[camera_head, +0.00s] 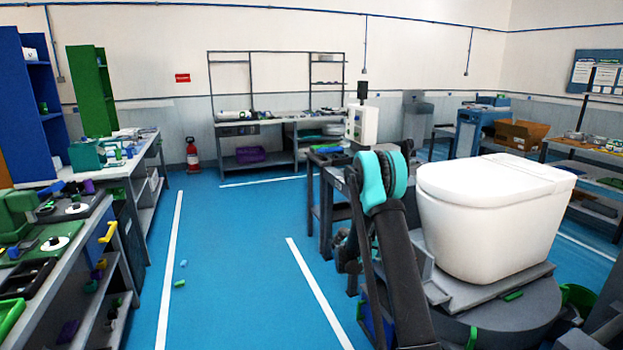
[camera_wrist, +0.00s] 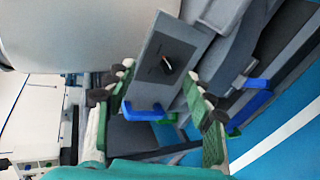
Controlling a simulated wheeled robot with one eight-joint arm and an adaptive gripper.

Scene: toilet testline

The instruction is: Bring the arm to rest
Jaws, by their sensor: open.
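My arm (camera_head: 395,240), dark with turquoise joint covers, is bent in front of the test stand in the head view. My gripper (camera_wrist: 158,78) shows in the wrist view with its two green-and-grey fingers spread apart and nothing between them. Behind the fingers is a grey panel (camera_wrist: 165,62) with a black knob. A white toilet (camera_head: 490,215) sits on a round grey base (camera_head: 500,318) right of my arm; its pale underside seems to fill the upper left of the wrist view. The gripper is mostly hidden behind the arm in the head view.
A workbench with green and black items (camera_head: 60,225) runs along the left. A shelf bench (camera_head: 270,130) stands at the back, with a red fire extinguisher (camera_head: 192,155) beside it. The blue floor (camera_head: 235,250) between is mostly clear, with small green and blue bits on it.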

